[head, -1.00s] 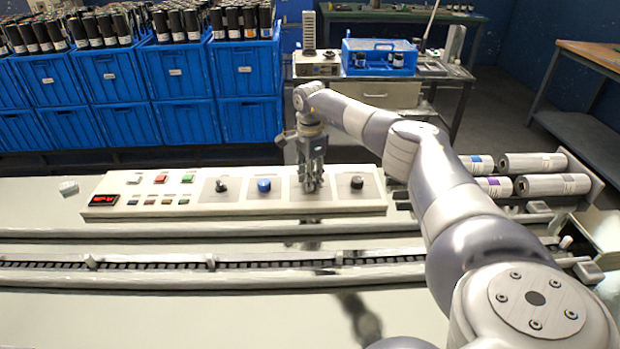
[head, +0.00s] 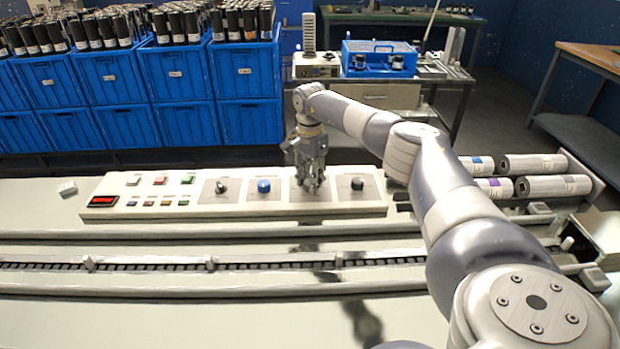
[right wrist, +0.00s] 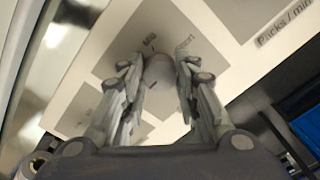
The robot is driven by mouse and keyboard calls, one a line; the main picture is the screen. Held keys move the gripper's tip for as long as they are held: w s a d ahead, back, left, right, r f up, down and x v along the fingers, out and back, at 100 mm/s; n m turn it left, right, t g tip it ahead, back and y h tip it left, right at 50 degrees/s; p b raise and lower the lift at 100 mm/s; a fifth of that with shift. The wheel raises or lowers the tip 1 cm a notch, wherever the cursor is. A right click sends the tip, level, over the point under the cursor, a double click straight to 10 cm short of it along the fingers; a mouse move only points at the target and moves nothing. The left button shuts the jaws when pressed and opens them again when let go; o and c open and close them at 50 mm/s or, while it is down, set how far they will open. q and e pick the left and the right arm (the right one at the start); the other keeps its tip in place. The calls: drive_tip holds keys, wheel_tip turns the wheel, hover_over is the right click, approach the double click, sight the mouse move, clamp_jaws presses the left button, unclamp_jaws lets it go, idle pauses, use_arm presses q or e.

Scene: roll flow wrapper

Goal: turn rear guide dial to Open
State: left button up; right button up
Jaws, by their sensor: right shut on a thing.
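The white control panel (head: 112,190) carries several dials in a row, and their names are too small to read in the head view. A dark dial (head: 221,187) is at the left, a blue dial (head: 263,186) beside it, and a black dial (head: 357,184) at the right. My right gripper (head: 312,187) points down onto the dial between the blue and black ones and covers it. In the right wrist view, its fingers are shut on a pale round dial (right wrist: 158,72). Labels that seem to read "Mid" and "Short" are beside this dial. My left gripper is not in view.
Small push buttons (head: 160,180) and a red display (head: 103,200) are on the panel's left. A conveyor (head: 150,265) runs in front. Film rolls (head: 533,163) lie at the right. Blue crates (head: 132,80) of dark cylinders stand behind.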

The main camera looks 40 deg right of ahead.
drive_tip(key=shift+r, duration=0.1)
drive_tip(key=o, duration=1.1)
wheel_tip(320, 180, up, 12)
drive_tip(key=shift+f, duration=0.1)
